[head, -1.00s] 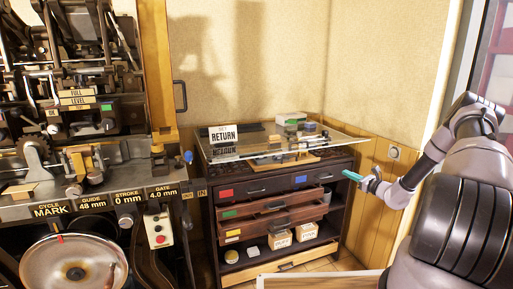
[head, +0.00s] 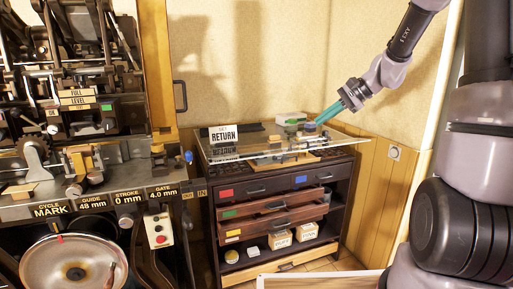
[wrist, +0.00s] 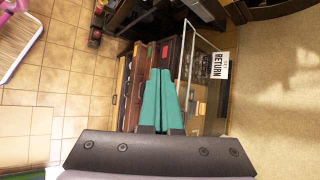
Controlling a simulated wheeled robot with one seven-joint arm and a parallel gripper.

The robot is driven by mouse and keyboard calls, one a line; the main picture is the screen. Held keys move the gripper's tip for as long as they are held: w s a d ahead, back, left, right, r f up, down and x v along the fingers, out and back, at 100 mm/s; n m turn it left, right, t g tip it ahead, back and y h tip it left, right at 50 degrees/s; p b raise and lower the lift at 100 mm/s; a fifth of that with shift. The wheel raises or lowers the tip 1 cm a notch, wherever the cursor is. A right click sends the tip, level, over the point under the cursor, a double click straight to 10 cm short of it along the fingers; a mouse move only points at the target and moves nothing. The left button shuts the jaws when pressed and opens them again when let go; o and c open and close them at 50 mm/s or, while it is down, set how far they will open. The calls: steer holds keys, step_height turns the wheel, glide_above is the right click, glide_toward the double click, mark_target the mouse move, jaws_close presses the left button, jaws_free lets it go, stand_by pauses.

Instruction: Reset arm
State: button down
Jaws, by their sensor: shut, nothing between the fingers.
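My gripper (head: 325,119) has teal fingers. In the head view it is above the right side of the glass-topped cabinet (head: 260,187), angled down to the left, with its fingertips over or near the small items on top. In the wrist view the teal fingers (wrist: 161,97) lie together, shut and empty, with the cabinet front and its drawers behind them. I cannot tell exactly how far the fingertips are above the glass. My arm (head: 400,45) reaches up and bends over at the upper right.
The cabinet top carries a RETURN sign (head: 223,135) at the left and several small items. Two drawers (head: 275,225) stand partly open below. The press machine (head: 75,110) fills the left side. A wooden-edged surface (head: 325,280) is at the bottom.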

steer(key=s+d+r+n+t+h, duration=0.1)
steer(key=s+r, duration=0.4)
steer(key=s, duration=0.7)
steer(key=s+d+r+n+t+h, duration=0.2)
steer(key=s+r+n+h, duration=0.3)
steer(key=s, duration=0.7)
steer(key=shift+s+d+r+n+t+h, duration=0.25)
steer(key=shift+s+r+n+t+h, duration=0.15)
steer(key=shift+h, duration=0.1)
